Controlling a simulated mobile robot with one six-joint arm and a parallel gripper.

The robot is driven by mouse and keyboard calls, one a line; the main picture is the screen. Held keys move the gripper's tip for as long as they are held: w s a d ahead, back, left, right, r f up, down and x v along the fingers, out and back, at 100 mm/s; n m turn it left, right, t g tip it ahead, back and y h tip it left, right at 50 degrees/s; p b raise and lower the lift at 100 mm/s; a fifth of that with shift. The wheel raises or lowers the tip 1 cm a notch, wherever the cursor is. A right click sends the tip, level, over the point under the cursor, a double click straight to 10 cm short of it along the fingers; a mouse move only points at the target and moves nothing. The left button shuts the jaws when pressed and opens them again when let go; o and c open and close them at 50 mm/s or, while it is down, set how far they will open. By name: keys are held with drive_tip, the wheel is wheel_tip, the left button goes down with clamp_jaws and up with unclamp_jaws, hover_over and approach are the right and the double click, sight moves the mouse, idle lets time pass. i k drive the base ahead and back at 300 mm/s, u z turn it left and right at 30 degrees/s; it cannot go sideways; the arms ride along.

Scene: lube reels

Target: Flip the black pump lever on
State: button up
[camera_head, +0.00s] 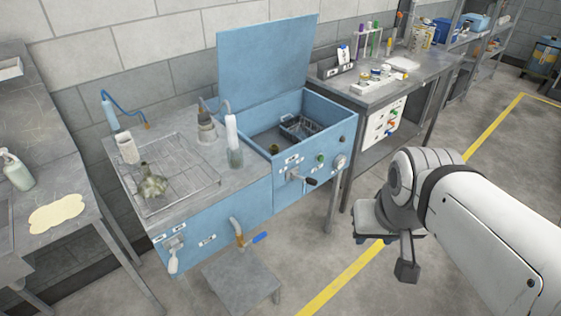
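The black pump lever (311,181) sticks out to the right from a small metal fitting on the front panel of the blue parts washer (258,200). It lies nearly level, tilted slightly down at its tip. White labels sit near it, but their text is too small to read. My gripper (387,255) hangs to the right of the washer and lower in the picture, well apart from the lever. Its dark fingers look spread with nothing between them, though the far one is partly hidden.
The washer's lid (266,58) stands open. A green button (320,158) and a round dial (340,161) sit right of the lever. A workbench (384,85) stands behind. Floor before the lever is clear.

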sight(310, 180)
drive_tip(key=u, duration=0.15)
drive_tip(key=i, duration=1)
drive_tip(key=u, duration=0.05)
